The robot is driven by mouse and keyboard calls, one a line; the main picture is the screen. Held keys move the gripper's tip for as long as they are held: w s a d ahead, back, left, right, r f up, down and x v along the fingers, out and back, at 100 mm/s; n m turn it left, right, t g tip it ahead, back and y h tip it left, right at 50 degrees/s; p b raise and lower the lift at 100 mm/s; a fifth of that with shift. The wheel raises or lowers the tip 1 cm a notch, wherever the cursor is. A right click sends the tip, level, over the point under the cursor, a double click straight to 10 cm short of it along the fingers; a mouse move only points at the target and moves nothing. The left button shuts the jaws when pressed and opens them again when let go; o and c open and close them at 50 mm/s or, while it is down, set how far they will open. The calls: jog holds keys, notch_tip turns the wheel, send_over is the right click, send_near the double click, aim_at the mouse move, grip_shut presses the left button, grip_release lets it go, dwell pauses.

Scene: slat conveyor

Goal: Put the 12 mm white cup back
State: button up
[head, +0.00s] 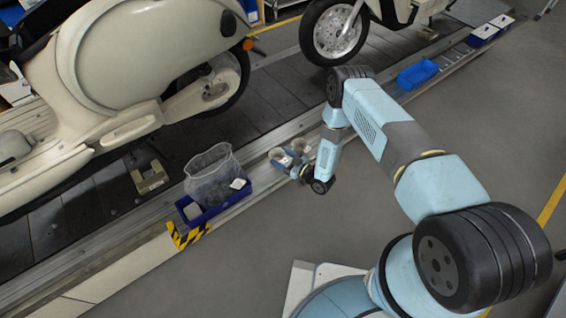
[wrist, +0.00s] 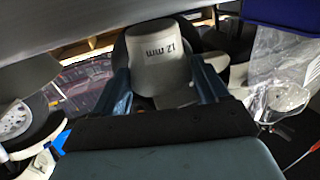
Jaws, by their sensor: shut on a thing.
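The white cup (wrist: 157,50), marked "12 mm" upside down, is between the two fingers of my gripper (wrist: 160,82) in the wrist view. The fingers are shut on its sides. In the head view my gripper (head: 293,162) is at the near edge of the conveyor, by small pale cup shapes (head: 280,157). These are too small there to tell which one is held. Whether the held cup touches anything beneath it cannot be told.
A blue tray (head: 183,205) with a clear bag (head: 214,175) stands left of my gripper. A cream scooter (head: 150,60) and a second scooter's wheel (head: 333,32) stand on the conveyor. The grey floor (head: 260,245) is clear.

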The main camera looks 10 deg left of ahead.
jog(key=shift+w+a+f, duration=0.15)
jog(key=shift+a+f, duration=0.05)
jog(key=shift+f, duration=1.65)
jog(key=o, duration=1)
jog(key=v, duration=1.2)
